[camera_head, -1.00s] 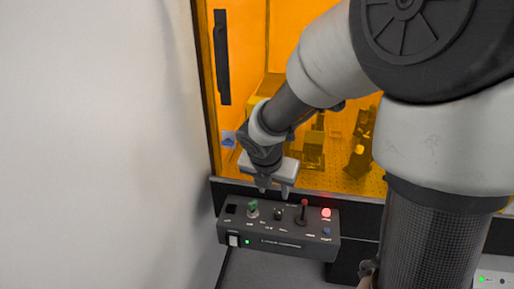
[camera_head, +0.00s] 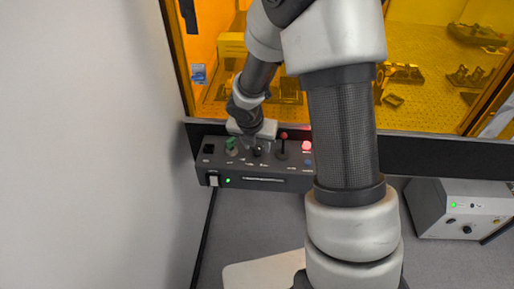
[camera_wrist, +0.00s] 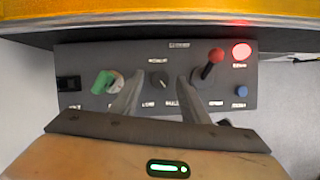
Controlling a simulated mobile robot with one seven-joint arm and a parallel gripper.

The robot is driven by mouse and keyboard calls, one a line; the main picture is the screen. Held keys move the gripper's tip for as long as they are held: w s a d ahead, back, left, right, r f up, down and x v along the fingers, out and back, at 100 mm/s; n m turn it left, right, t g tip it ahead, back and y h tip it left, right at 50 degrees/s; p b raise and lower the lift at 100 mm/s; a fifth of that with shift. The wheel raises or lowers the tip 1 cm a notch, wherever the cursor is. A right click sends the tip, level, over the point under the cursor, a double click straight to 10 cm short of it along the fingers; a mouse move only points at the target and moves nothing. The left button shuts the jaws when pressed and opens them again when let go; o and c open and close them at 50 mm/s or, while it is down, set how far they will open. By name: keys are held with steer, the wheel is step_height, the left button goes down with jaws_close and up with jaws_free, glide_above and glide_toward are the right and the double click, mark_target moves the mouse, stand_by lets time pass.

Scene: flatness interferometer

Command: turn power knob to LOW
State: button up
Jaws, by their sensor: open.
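The small black knob (camera_wrist: 158,80) sits in the middle of the dark control box (camera_wrist: 75,55), between the green key switch (camera_wrist: 104,82) and the red-ball lever (camera_wrist: 213,60). Its printed labels are too small to read, and I cannot tell its setting. My gripper (camera_wrist: 157,92) is open, with one finger on each side of the knob. In the wrist view a gap shows between the knob and each finger. In the head view my gripper (camera_head: 256,148) is down at the box (camera_head: 225,170), largely covering the knob.
A lit red lamp (camera_wrist: 241,50) and a blue button (camera_wrist: 240,90) are at the box's right. The right finger is close to the lever. An orange enclosure window (camera_head: 440,100) rises behind. A white instrument box (camera_head: 462,205) stands at the right.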

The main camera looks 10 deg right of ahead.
steer(key=shift+w+f, duration=0.15)
steer(key=shift+f, duration=0.15)
steer(key=c, duration=1)
